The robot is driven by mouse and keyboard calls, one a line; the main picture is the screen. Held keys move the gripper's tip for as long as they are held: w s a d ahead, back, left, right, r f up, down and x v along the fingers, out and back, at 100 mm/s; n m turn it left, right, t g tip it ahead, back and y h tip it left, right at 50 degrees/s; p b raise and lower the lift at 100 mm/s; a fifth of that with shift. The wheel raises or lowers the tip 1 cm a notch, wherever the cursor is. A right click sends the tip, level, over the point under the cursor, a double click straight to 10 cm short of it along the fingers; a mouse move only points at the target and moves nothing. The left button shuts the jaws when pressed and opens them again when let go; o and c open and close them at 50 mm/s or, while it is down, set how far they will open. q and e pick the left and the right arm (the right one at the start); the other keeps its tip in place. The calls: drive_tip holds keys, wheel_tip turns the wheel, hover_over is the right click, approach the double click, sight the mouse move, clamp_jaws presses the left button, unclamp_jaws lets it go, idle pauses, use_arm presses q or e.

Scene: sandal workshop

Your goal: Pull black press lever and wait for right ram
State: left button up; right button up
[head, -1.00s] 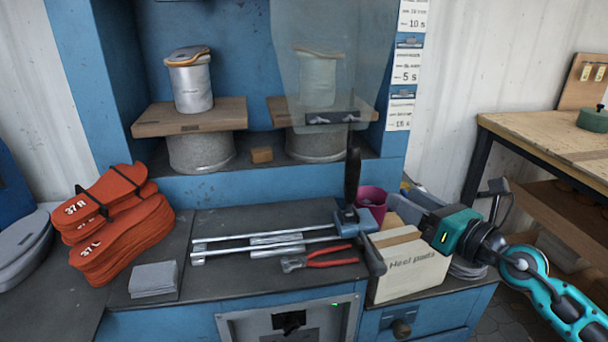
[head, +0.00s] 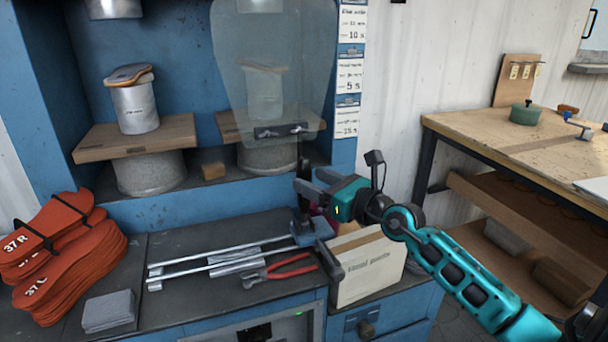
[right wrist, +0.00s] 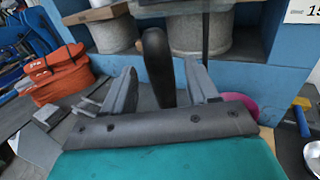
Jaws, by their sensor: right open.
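The black press lever (head: 304,218) stands upright at the end of the two metal rails on the bench. My right gripper (head: 300,182) is open at the lever's upper part. In the right wrist view the lever's black handle (right wrist: 158,65) stands between the two spread fingers, with a gap visible on each side. The right press station holds a can-shaped last (head: 263,95), seen dimly behind a translucent guard (head: 240,45). My left gripper is out of view.
A left last (head: 135,108) stands on a wooden board (head: 170,138). Orange soles (head: 75,262), grey pads (head: 108,312), red pliers (head: 285,271) and a cardboard box (head: 370,270) lie around the lever. A wooden workbench (head: 465,130) stands at right.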

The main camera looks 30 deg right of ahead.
sight(310, 180)
drive_tip(key=shift+x, duration=1.75)
clamp_jaws()
